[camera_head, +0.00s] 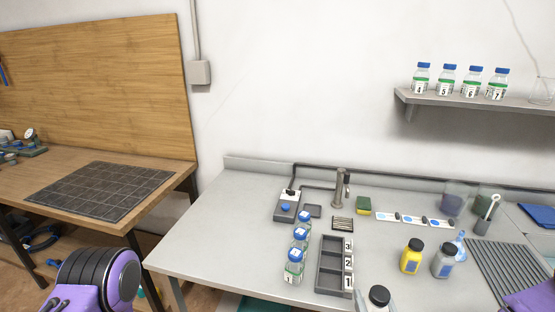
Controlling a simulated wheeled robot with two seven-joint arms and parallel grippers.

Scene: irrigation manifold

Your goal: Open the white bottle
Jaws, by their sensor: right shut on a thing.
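The white bottle (366,304) is at the bottom edge, in front of the small grey rack. Its black cap (380,296) is on top, and most of its body is cut off by the frame. My right gripper (388,308) is shut on the white bottle; its fingers barely show at the bottom edge. My purple right arm shows at the lower right corner. My left arm shows at the lower left, but its gripper fingers are out of view.
A yellow bottle (411,258) and a grey bottle (444,262) stand to the right. Several blue-capped bottles (293,268) stand left of the numbered grey rack (329,278). A ribbed mat (505,268) lies far right. The table's (220,235) left part is clear.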

